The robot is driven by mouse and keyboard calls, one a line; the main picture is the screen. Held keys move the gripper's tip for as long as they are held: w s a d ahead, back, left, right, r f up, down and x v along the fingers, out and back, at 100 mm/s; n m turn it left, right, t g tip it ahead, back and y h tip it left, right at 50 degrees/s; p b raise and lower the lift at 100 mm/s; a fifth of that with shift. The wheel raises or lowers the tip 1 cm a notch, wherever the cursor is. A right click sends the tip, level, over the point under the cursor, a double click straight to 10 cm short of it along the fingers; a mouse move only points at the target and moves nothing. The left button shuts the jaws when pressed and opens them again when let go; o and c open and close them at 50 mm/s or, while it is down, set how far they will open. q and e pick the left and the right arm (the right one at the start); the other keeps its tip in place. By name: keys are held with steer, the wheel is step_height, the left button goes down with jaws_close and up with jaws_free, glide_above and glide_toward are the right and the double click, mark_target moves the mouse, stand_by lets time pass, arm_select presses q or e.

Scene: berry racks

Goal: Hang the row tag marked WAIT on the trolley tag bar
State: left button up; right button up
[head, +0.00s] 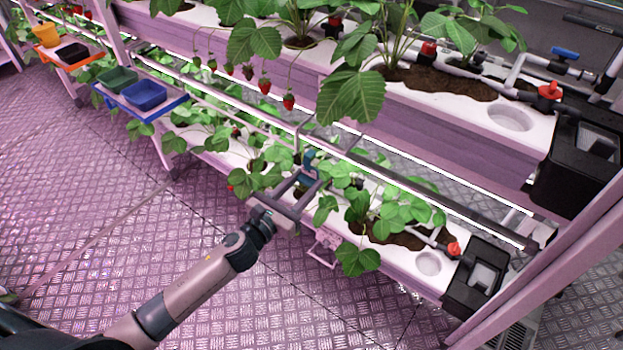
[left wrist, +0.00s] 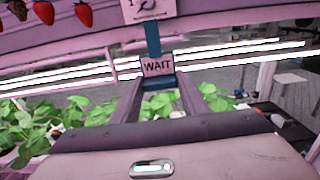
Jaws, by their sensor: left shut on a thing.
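The row tag marked WAIT (left wrist: 157,66) shows between the fingers in the left wrist view, a pale label with dark letters on a blue body. My left gripper (head: 304,180) is shut on this tag, in front of the lower plant row. In the head view the tag shows as a small blue piece (head: 309,157) sticking up at the fingertips, its lettering not readable there. I cannot make out the trolley tag bar for certain in either view. My right gripper is not in view.
The upper white planter (head: 420,115) and a grey pipe (head: 430,200) run close behind the gripper. Ripe strawberries (head: 264,85) hang nearby. A pale card (left wrist: 150,8) shows above the tag. Blue (head: 145,95) and orange (head: 72,55) trays stand at left. The floor in front is open.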

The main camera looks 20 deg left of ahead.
arm_select(q)
steer(key=s+r+n+y, duration=0.2)
steer(key=s+r, duration=0.3)
steer(key=s, duration=0.3)
steer(key=s+a+r+n+t+y, duration=0.1)
steer(key=s+r+y, duration=0.2)
steer(key=s+r, duration=0.3)
steer(key=s, duration=0.3)
steer(key=shift+s+n+y, duration=0.15)
steer(key=shift+n+y, duration=0.25)
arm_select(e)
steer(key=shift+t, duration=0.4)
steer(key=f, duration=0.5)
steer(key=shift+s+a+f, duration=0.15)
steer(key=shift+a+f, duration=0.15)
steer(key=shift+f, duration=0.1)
arm_select(q)
steer(key=shift+r, duration=0.1)
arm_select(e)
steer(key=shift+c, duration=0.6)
